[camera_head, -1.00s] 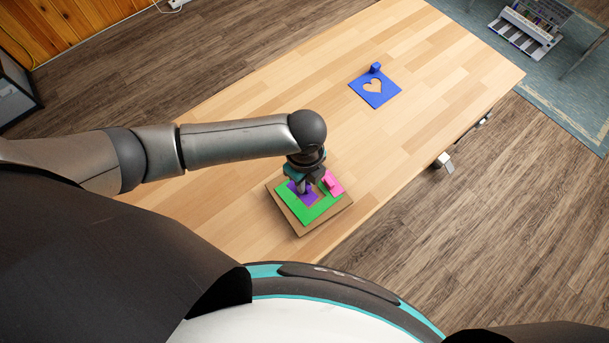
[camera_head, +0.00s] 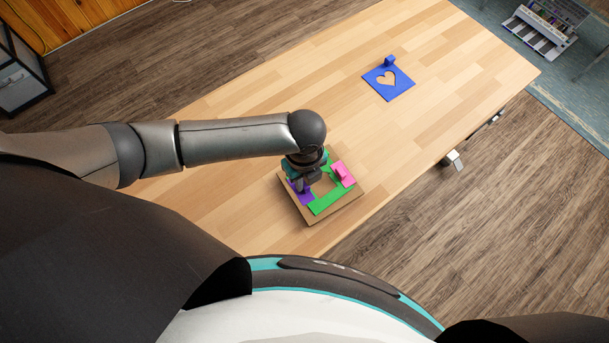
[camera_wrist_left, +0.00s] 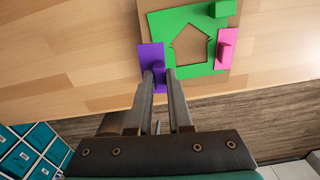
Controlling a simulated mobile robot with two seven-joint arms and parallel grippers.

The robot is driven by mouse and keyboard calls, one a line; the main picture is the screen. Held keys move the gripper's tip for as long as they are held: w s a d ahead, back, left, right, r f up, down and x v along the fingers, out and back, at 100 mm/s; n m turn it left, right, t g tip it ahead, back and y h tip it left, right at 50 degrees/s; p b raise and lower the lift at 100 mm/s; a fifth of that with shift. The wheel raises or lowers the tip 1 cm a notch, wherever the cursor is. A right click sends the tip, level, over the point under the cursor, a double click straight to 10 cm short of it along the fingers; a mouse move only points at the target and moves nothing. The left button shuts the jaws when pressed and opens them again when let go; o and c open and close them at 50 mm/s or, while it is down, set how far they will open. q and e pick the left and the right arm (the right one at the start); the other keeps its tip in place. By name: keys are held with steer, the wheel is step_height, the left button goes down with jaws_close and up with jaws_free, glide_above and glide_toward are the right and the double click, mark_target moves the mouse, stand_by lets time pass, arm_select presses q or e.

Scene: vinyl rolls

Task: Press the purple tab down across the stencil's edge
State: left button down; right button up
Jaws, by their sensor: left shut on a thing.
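The green stencil (camera_head: 327,203) with a house-shaped cutout lies on a brown board (camera_head: 311,219); it also shows in the left wrist view (camera_wrist_left: 172,24). The purple tab (camera_head: 303,197) overlaps one edge of the stencil, the left edge in the wrist view (camera_wrist_left: 149,53). I cannot tell whether it is flat against the stencil. My left gripper (camera_head: 307,187) is shut on the tab's raised purple block (camera_wrist_left: 158,73). A pink tab (camera_head: 344,173) with a raised block sits across another stencil edge. My right gripper is not in view.
A blue sheet (camera_head: 401,89) with a heart cutout and a blue block (camera_head: 389,61) lies farther along the wooden table (camera_head: 450,60). The table between it and the board is clear. The table's edge is near the board.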

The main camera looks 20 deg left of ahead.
mark_target(304, 191)
arm_select(q)
steer(key=shift+f+b, duration=1.75)
steer(key=shift+f, duration=1.4)
steer(key=shift+f, duration=0.2)
steer(key=shift+c, duration=1.4)
jaws_free()
step_height(304, 191, up, 7)
steer(key=p, duration=0.7)
steer(key=shift+r, duration=0.1)
